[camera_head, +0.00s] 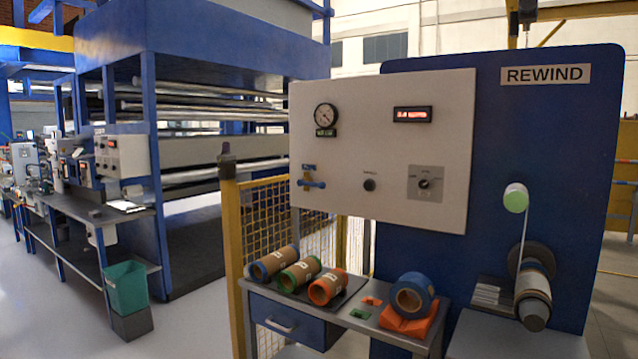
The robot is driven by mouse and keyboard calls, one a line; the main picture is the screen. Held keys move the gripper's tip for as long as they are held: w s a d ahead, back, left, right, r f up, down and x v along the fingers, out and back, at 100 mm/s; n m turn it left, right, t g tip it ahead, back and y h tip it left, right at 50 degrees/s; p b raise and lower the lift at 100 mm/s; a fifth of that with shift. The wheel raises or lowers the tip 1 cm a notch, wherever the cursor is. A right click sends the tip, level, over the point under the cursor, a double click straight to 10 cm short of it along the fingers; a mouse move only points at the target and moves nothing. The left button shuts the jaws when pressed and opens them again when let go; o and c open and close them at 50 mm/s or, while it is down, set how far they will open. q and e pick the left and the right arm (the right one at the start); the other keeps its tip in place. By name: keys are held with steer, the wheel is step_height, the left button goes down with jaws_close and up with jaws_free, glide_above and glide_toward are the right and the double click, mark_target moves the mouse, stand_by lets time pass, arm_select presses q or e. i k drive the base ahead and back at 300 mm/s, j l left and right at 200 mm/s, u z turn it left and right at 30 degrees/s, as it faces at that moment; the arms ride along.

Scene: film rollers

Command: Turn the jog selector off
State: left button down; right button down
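A white control panel (400,130) is mounted on the front of the blue REWIND machine (560,130). On its lower right, a small grey plate (413,192) carries a round dark rotary selector (424,184) with a light mark. Its lettering is too small to read, so I cannot tell its position or confirm that it is the jog selector. A dark round knob (369,185) sits to its left under a small unreadable label. Neither of my grippers is in view.
The panel also has a gauge (326,115), a lit red display (413,114) and a blue valve handle (313,183). Below stands a bench (375,335) with several coloured rolls and an orange cradle (408,324). A yellow mesh guard (266,212) stands left. Open floor (195,300) lies further left.

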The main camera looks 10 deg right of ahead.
mark_target(424, 185)
steer(key=i+l+u, duration=0.1)
steer(key=l+u, duration=0.5)
steer(key=u, duration=0.15)
steer(key=l+u, duration=0.4)
steer(key=k+l, duration=0.1)
steer(key=l, duration=2.3)
steer(key=k+l, duration=0.1)
steer(key=l, duration=2.3)
